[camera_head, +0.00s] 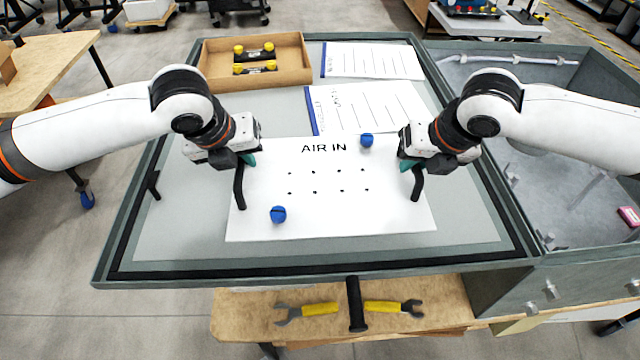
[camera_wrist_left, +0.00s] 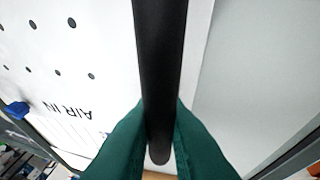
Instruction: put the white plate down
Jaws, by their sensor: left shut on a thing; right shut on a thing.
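The white plate (camera_head: 330,215) has "AIR IN" lettering, small holes, two blue knobs (camera_head: 278,214) and a black handle on each side. It appears over the grey table surface; I cannot tell whether it touches it. My left gripper (camera_head: 243,162) is shut on the left black handle (camera_head: 239,188). In the left wrist view the green fingers (camera_wrist_left: 160,135) close on both sides of that handle (camera_wrist_left: 160,60). My right gripper (camera_head: 408,164) is shut on the right black handle (camera_head: 417,184); its fingertips are partly hidden.
A wooden tray (camera_head: 212,84) with yellow-knobbed black parts stands at the back left. Two white sheets (camera_head: 372,62) lie at the back right. A grey sink-like basin (camera_head: 560,130) adjoins on the right. Wrenches (camera_head: 318,309) lie on a lower shelf in front.

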